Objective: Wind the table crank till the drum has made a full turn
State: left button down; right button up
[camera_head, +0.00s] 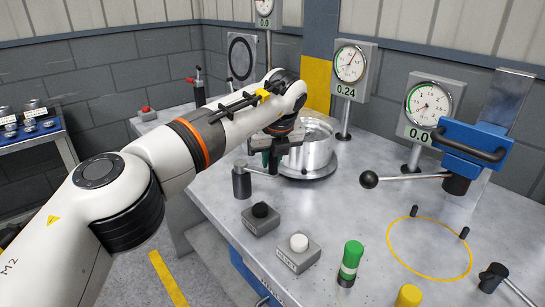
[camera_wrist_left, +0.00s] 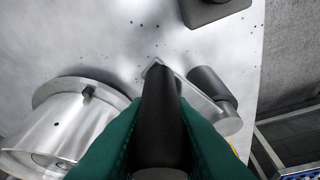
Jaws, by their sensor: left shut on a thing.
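The drum (camera_head: 312,152) is a shiny metal cylinder on a round plate on the table; it also shows at the lower left of the left wrist view (camera_wrist_left: 60,125). The table crank has a dark hub post (camera_head: 242,181) left of the drum and a metal arm. Its black handle (camera_wrist_left: 160,105) stands between the green fingers of my left gripper (camera_head: 271,158), which is shut on it. In the head view my wrist covers much of the handle. A dial (camera_head: 350,64) behind the drum reads 0.24. My right gripper is not in view.
Black (camera_head: 260,212) and white (camera_head: 299,243) push buttons sit near the table's front edge. A green cylinder (camera_head: 350,262) stands right of them. A ball-ended lever (camera_head: 370,179) under a blue fixture (camera_head: 472,143) reaches over the right side.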

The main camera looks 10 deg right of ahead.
pick_arm(q)
jog(key=shift+w+a, duration=0.1)
dwell(0.3)
jog(key=c, duration=1.3)
grip_release()
jog(key=shift+a, duration=0.1)
jog(key=shift+r, duration=0.15)
jog(key=shift+s+r, duration=0.25)
jog(key=shift+r, duration=0.1)
jog(key=v, duration=1.1)
jog(key=shift+b, duration=0.3)
